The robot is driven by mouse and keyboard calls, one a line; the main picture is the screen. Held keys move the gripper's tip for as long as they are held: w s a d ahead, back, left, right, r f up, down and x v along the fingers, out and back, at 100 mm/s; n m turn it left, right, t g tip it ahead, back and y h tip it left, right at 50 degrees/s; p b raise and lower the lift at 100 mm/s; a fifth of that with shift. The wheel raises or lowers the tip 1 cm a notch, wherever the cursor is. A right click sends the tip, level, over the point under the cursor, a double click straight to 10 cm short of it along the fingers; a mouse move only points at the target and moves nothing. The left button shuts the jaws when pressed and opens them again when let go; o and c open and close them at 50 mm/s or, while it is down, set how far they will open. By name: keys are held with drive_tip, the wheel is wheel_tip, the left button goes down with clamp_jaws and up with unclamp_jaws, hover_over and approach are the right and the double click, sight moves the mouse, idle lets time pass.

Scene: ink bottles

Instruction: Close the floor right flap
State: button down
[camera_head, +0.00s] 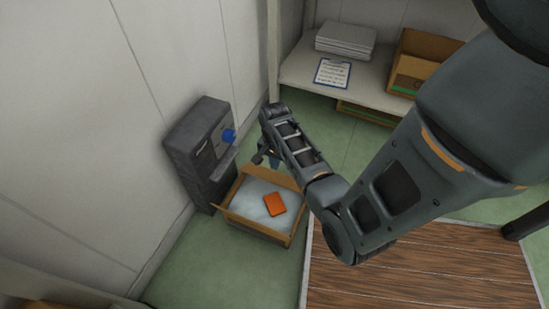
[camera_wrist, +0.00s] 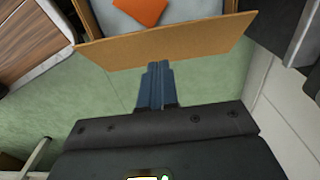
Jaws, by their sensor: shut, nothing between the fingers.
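An open cardboard box (camera_head: 245,223) stands on the floor in the head view. It holds white padding (camera_head: 248,196) and an orange item (camera_head: 275,204), which also shows in the wrist view (camera_wrist: 140,10). In the wrist view, one cardboard flap (camera_wrist: 190,39) spans the near side of the box and stands open. My gripper (camera_wrist: 158,66) is shut and empty, with its blue fingertips at that flap's lower edge; I cannot tell whether they touch. In the head view my gripper (camera_head: 272,160) is at the box's far side, partly hidden by my arm.
A dark grey machine with a blue knob (camera_head: 228,135) stands against the wall left of the box. A shelf (camera_head: 340,85) with stacked paper (camera_head: 345,40), a clipboard (camera_head: 332,72) and a carton (camera_head: 412,72) is behind. A wooden platform (camera_head: 410,280) lies at the right. Green floor is free in front.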

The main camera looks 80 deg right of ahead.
sight(272, 181)
drive_tip(key=f, duration=0.1)
drive_tip(key=a+f+b, duration=0.1)
drive_tip(key=a+f, duration=0.1)
drive_tip(key=f, duration=0.1)
drive_tip(key=shift+w+a+b, duration=0.1)
drive_tip(key=shift+w+b, duration=0.15)
drive_tip(key=shift+b, duration=0.15)
drive_tip(key=shift+a, duration=0.15)
